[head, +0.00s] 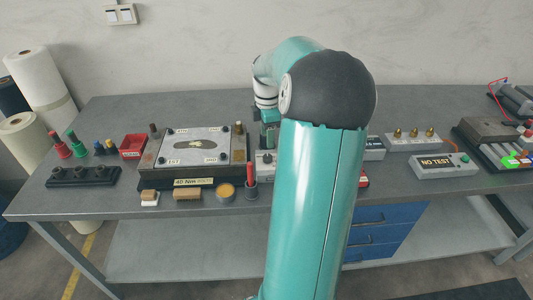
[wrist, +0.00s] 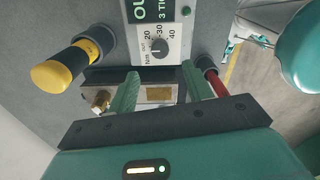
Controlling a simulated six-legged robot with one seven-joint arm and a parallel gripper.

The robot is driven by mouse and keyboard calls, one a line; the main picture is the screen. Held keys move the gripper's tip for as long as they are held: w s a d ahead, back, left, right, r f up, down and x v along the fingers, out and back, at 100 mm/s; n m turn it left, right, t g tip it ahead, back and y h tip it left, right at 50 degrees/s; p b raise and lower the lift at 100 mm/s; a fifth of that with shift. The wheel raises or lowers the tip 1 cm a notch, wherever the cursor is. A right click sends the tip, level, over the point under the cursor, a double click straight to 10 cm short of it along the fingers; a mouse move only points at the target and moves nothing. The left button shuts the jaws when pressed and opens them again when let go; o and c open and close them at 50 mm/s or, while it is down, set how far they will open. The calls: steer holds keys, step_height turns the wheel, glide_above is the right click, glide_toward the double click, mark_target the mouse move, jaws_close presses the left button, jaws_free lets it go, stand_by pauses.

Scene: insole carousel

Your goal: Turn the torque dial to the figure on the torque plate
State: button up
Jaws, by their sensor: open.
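The torque dial (wrist: 159,47) is a black knob on a pale panel with the figures 20, 30 and 40 and "Nm" beside it. Where its pointer stands is too small to tell. My gripper (wrist: 160,72) is open and empty; its two green fingers point toward the dial, with the knob ahead of the gap between them and apart from it. In the head view, the torque plate (head: 193,181) reads 40 Nm on the front of the dark fixture (head: 150,183). My arm hides most of the dial's unit there.
In the head view, a NO TEST box (head: 444,165) stands right of my arm. A red bin (head: 133,146) is at left.

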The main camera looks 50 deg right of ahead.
mark_target(267, 156)
step_height(267, 156, down, 8)
steer(key=shift+f, duration=0.15)
steer(key=c, duration=1)
steer(key=shift+o, duration=0.2)
